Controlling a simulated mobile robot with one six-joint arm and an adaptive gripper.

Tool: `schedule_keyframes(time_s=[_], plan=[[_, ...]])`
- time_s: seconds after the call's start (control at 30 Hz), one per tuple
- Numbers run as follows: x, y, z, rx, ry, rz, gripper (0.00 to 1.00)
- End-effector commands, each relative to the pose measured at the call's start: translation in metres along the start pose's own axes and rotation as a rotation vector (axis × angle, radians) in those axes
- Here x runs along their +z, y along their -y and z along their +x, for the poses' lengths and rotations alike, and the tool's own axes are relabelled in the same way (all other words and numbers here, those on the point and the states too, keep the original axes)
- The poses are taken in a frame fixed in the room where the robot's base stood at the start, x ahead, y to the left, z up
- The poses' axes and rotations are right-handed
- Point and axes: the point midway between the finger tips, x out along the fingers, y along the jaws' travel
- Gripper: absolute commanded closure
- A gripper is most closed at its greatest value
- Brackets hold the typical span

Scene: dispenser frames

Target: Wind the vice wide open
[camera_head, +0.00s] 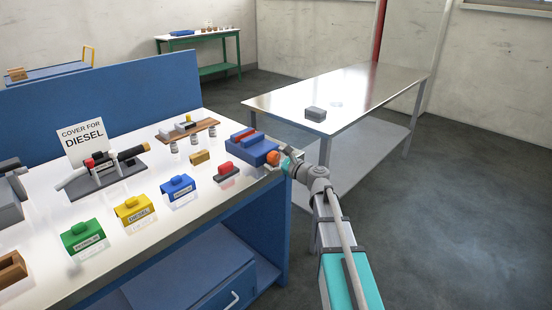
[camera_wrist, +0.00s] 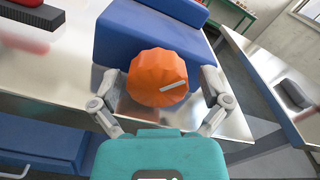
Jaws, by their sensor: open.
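The blue vice (camera_head: 262,153) sits at the right end of the white bench, with a red strip and a raised blue part on top. Its ribbed orange knob (camera_wrist: 158,78) faces my wrist camera and also shows in the head view (camera_head: 272,157). A white mark on the knob points right and slightly up. My gripper (camera_wrist: 162,88) is open, with one finger on each side of the knob and no clear contact. How wide the vice jaws stand is too small to tell.
A red block with a dark base (camera_head: 226,172) lies left of the vice. Yellow (camera_head: 135,209), blue (camera_head: 178,188) and green (camera_head: 83,237) labelled covers stand along the bench. A metal table (camera_head: 370,85) with a grey box (camera_head: 315,114) stands to the right across open floor.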

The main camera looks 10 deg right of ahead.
Motion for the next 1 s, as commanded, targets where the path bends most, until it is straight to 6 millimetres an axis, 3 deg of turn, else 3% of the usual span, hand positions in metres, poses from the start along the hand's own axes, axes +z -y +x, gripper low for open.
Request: schedule_keyframes(time_s=[0.27,0.7,1.0], plan=[[0.000,-0.001,-0.011,0.001,-0.001,-0.002,0.00],[0.000,-0.001,-0.059,-0.001,-0.001,-0.001,0.00],[-0.001,0.001,-0.078,-0.001,0.000,0.000,0.00]])
